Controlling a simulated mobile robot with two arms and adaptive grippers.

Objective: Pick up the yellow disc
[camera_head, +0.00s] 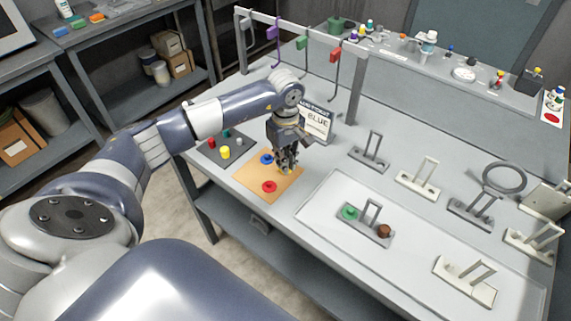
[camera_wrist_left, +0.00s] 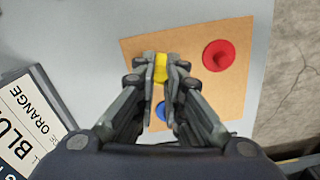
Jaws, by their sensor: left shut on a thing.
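In the left wrist view a yellow disc (camera_wrist_left: 160,68) sits between the fingertips of my left gripper (camera_wrist_left: 159,75), which is shut on it. In the head view the left gripper (camera_head: 287,166) points down over the far right part of an orange-brown board (camera_head: 262,200), and the yellow disc is mostly hidden by the fingers. I cannot tell whether the disc touches the board. A red disc (camera_head: 269,186) and a blue disc (camera_head: 267,159) lie on the same board; they also show in the wrist view. My right gripper is not in view.
A dark mat (camera_head: 212,150) with coloured pegs lies left of the board. A sign reading "BLUE" (camera_head: 316,122) stands behind the gripper. A hook rack (camera_head: 300,32) rises at the back. Several stands with handles are to the right, one carrying a green disc (camera_head: 350,212).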

